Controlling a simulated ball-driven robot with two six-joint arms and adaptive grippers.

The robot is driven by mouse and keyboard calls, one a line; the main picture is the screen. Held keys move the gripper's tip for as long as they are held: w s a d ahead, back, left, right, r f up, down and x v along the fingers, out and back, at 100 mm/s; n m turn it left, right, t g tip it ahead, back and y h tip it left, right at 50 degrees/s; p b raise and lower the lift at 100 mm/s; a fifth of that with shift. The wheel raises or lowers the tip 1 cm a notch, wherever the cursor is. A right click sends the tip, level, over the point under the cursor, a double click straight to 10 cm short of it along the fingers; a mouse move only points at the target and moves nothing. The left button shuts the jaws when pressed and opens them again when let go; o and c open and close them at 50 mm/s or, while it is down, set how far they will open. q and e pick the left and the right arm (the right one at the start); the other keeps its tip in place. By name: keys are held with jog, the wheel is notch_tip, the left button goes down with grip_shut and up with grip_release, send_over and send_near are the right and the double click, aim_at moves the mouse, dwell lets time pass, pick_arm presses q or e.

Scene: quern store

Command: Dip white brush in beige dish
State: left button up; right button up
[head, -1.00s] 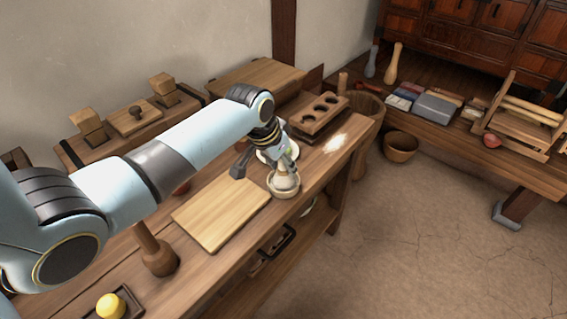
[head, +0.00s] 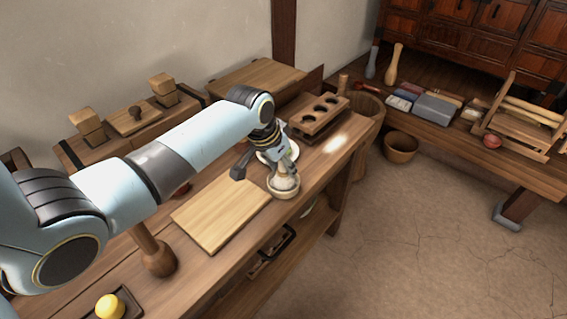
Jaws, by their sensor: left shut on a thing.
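The beige dish (head: 284,191) stands on the wooden bench near its front edge, right of a cutting board. My left gripper (head: 284,166) is directly above the dish, pointing down. It is shut on the white brush (head: 285,182), whose pale head is down inside the dish's rim. Most of the brush handle is hidden by the gripper. I cannot tell how deep the brush tip sits. My right gripper is not in view.
A pale board (head: 221,215) lies left of the dish. A wooden holed block (head: 318,119) stands further back.

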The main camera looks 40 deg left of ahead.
pick_arm(q)
jog(key=shift+f, duration=0.35)
jog(key=shift+f, duration=0.1)
dwell(1.7)
notch_tip(320, 180, up, 7)
jog(key=p, duration=0.8)
dwell(0.5)
